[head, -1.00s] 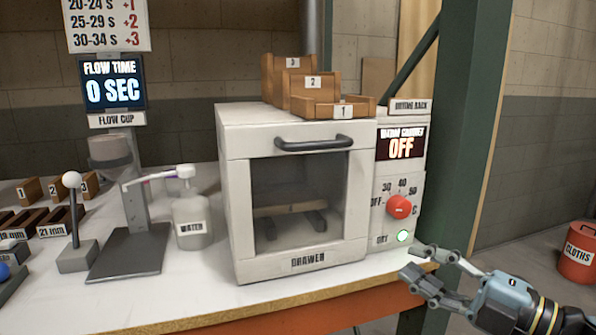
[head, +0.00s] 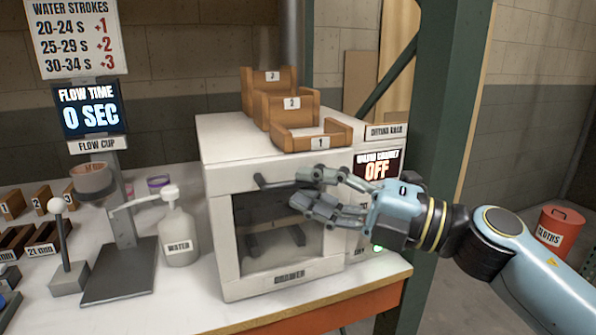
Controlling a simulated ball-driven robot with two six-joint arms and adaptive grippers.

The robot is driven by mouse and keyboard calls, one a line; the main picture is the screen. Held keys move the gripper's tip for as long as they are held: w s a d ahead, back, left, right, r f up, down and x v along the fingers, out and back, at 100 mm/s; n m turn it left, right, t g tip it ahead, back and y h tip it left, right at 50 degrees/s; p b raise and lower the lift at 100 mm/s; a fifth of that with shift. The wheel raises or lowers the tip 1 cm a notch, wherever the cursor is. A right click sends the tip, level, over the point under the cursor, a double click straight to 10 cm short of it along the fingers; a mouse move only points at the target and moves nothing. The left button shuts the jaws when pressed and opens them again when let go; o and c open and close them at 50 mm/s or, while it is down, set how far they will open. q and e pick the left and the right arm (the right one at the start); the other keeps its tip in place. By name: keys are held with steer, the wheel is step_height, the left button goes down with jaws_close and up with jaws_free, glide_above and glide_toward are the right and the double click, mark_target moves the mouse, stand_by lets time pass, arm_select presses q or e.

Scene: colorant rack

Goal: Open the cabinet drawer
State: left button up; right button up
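The white cabinet (head: 222,225) stands on the bench with its glass-fronted drawer (head: 290,277) closed. The dark bar handle (head: 272,182) runs across the top of the drawer front; its left end shows and the rest is hidden behind my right gripper. My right gripper (head: 298,187) reaches in from the right, in front of the handle. Its two fingers are spread, one above the other, at about the handle's height. I cannot tell whether they touch the handle. My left gripper is not in view.
Several numbered wooden trays (head: 305,137) sit on top of the cabinet. A water bottle (head: 178,238) and flow cup stand (head: 120,270) are to its left. A green post (head: 445,120) rises behind my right arm. A red cloths bin (head: 560,228) stands at the right.

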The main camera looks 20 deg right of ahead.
steer(key=shift+x, duration=1.2)
jaws_close()
